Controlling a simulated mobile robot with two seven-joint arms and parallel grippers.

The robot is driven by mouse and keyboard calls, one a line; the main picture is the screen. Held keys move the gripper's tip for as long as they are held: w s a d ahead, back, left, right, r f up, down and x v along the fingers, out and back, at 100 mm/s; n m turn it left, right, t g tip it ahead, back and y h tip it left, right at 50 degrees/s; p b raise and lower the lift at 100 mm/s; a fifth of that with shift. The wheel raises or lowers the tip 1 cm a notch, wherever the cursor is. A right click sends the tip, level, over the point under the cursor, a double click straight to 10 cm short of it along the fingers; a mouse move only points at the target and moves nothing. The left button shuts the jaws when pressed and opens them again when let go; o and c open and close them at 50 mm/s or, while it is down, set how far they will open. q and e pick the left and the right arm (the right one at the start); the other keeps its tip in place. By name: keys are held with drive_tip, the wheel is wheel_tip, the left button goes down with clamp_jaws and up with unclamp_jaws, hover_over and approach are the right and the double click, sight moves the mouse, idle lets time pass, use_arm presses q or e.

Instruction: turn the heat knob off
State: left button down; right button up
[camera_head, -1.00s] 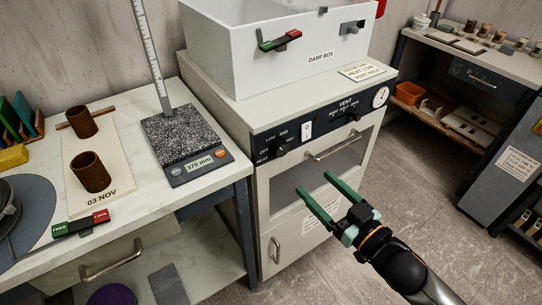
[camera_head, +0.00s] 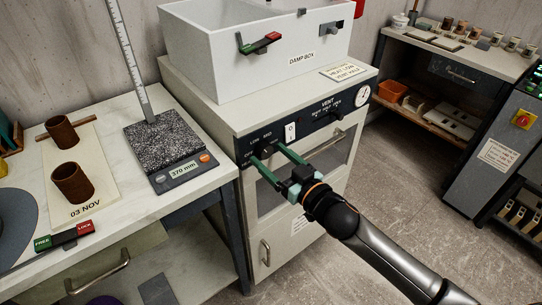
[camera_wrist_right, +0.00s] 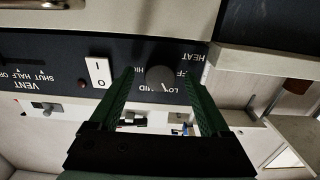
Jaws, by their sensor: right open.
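The heat knob (camera_head: 266,151) is a dark round knob on the black control panel of the white cabinet, under LOW and MID labels. My left gripper is out of view.
The door handle (camera_head: 325,146) is below the panel. The damp box (camera_head: 258,62) stands on top. The worktable (camera_head: 110,105) is close on the left.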

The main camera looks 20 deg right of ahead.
drive_tip(key=shift+w+a, duration=0.1)
drive_tip(key=shift+w, duration=0.2)
drive_tip(key=shift+c, duration=0.3)
clamp_jaws()
